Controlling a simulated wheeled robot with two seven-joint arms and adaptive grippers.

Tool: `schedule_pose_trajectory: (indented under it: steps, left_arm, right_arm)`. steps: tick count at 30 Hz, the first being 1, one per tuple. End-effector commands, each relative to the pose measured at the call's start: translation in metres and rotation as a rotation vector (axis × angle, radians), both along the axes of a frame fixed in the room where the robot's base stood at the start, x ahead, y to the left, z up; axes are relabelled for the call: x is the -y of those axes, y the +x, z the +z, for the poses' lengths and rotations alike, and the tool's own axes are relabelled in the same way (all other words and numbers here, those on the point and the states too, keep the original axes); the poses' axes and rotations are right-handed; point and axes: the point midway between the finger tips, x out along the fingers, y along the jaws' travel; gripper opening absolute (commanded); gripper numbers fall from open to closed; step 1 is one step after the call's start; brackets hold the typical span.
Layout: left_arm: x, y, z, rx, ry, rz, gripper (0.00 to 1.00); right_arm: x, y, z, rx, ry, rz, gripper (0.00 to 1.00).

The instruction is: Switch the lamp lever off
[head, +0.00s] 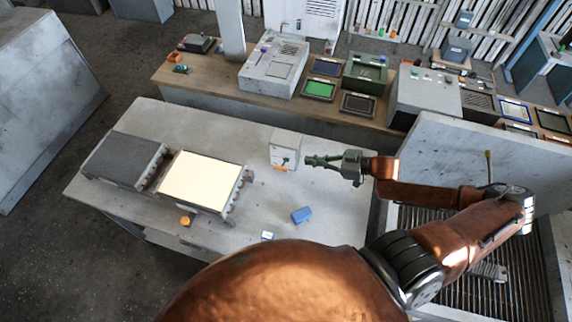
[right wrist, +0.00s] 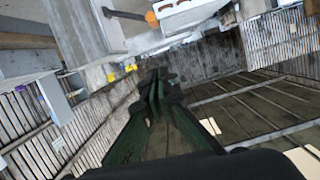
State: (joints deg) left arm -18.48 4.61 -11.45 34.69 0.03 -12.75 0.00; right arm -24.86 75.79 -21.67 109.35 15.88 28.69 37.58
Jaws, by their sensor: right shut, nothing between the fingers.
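A small pale switch box (head: 285,146) stands on the grey table, with an orange-tipped lever (head: 281,168) low on its front. In the right wrist view, an orange tip (right wrist: 151,18) on a dark rod shows at the top beside a pale box (right wrist: 187,12), apart from the fingers. A lit, cream-white lamp panel (head: 200,181) glows on the table to the left. My right gripper (head: 309,160) is green, shut and empty, just right of the switch box. Its closed fingers also show in the right wrist view (right wrist: 156,80). My left gripper is not in view.
A dark panel unit (head: 122,160) sits left of the lit panel. A blue block (head: 301,215) and an orange knob (head: 185,221) are on the grey table (head: 255,205). Behind is a bench with grey boxes (head: 275,68) and screens. The tabletop in front of the switch box is mostly clear.

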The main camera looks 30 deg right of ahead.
Motion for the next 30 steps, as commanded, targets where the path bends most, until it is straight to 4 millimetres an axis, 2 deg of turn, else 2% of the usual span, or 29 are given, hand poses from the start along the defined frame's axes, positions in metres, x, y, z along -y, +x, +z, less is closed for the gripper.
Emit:
schedule_pose_trajectory:
  steps: [7, 10, 18, 24, 30]
  left_arm:
    - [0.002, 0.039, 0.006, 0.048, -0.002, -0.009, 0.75]
    - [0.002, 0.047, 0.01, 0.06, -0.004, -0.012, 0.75]
    - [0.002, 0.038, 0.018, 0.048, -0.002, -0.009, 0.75]
    - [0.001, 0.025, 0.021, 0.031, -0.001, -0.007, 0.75]
    - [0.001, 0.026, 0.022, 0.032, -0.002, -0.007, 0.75]
  right_arm:
    - [-0.021, 0.024, -0.006, 0.004, 0.004, -0.003, 0.0]
    - [-0.033, 0.037, -0.01, 0.003, 0.004, -0.002, 0.0]
    - [-0.063, 0.07, -0.024, 0.0, 0.003, -0.004, 0.0]
    - [-0.062, 0.066, -0.054, -0.002, 0.002, -0.004, 0.0]
    - [-0.062, 0.066, -0.063, 0.0, 0.0, -0.002, 0.0]
